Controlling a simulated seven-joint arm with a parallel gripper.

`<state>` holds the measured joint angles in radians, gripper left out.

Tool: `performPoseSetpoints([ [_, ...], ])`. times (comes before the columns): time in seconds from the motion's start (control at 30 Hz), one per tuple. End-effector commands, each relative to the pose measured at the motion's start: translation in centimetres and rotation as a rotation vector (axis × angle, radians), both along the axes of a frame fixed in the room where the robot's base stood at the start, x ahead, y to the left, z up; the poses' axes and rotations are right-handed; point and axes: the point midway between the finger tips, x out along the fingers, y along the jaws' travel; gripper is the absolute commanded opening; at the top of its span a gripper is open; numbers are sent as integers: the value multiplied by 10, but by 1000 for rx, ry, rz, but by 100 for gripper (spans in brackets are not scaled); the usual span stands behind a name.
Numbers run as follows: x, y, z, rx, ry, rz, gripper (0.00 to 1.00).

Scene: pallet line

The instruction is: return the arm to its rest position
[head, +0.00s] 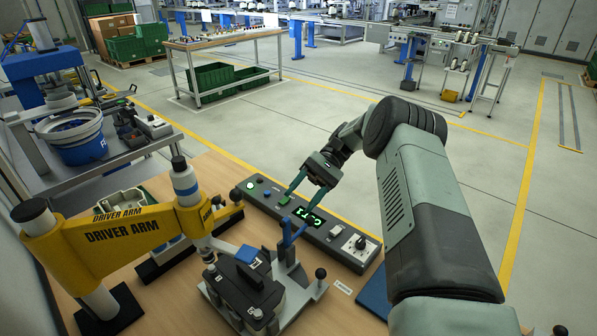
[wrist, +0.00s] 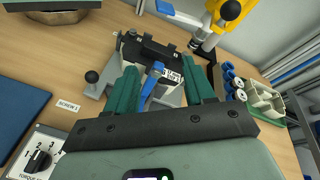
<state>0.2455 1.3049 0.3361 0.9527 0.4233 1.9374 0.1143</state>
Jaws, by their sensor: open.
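My gripper (head: 301,196) is open, with its two green fingers apart and nothing held between them. In the head view it hangs over the control box (head: 330,239), hiding part of it. In the wrist view the open fingers (wrist: 160,75) point towards a grey fixture (wrist: 170,97) with a black part (wrist: 150,49) in it. A blue lever (wrist: 152,83) on the fixture shows between the fingers, and it also shows in the head view (head: 290,234). The gap between fingertips and lever is hard to judge, but they look apart.
A yellow driver arm (head: 125,232) reaches over the wooden table (head: 165,305) from the left. A blue mat (head: 376,291) lies at the right edge, and a torque dial (wrist: 38,157) is at lower left in the wrist view. Blue rings (wrist: 231,76) stand beside the fixture.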

Motion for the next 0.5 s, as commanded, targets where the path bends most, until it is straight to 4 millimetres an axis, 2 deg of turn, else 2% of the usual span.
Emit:
performPoseSetpoints([
  [0.17, 0, 2, 12, -27, -30, 9, 53],
  [0.33, -6, 8, 59, -133, -151, 37, 53],
  [0.5, -24, 11, 112, -267, -317, 61, 53],
])
